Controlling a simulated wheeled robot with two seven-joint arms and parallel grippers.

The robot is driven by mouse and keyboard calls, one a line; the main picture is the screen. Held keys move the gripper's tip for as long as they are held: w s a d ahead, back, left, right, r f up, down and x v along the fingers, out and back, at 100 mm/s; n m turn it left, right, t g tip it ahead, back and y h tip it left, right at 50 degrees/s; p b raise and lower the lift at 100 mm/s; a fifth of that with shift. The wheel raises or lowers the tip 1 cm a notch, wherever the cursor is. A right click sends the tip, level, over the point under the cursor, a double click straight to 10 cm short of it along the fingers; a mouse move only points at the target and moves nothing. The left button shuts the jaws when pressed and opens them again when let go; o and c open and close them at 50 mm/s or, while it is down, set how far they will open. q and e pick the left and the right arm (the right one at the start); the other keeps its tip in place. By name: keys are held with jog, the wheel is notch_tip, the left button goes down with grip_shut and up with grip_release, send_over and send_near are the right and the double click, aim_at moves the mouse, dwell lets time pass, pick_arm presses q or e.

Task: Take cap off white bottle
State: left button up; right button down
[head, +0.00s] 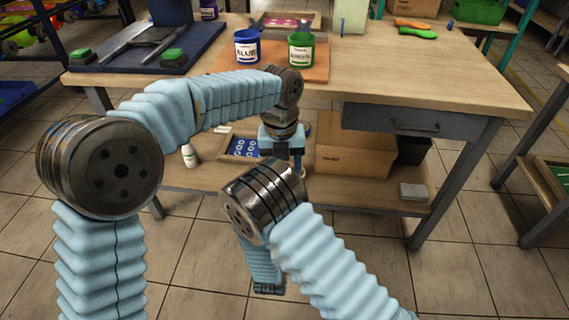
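A small white bottle (190,157) stands upright at the left on the table's lower shelf. Its narrow top points up; it is too small to tell the cap from the body. My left arm arches over the table's front edge and bends down to the right of the bottle. Neither gripper is seen touching the bottle.
The table (420,75) carries a blue cup (247,50), a green cup (301,50) and a press-like board (150,50) at the left. The lower shelf holds a tray with blue rings (245,147), a cardboard box (350,150) and a grey block (413,191). A drawer (415,122) hangs above.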

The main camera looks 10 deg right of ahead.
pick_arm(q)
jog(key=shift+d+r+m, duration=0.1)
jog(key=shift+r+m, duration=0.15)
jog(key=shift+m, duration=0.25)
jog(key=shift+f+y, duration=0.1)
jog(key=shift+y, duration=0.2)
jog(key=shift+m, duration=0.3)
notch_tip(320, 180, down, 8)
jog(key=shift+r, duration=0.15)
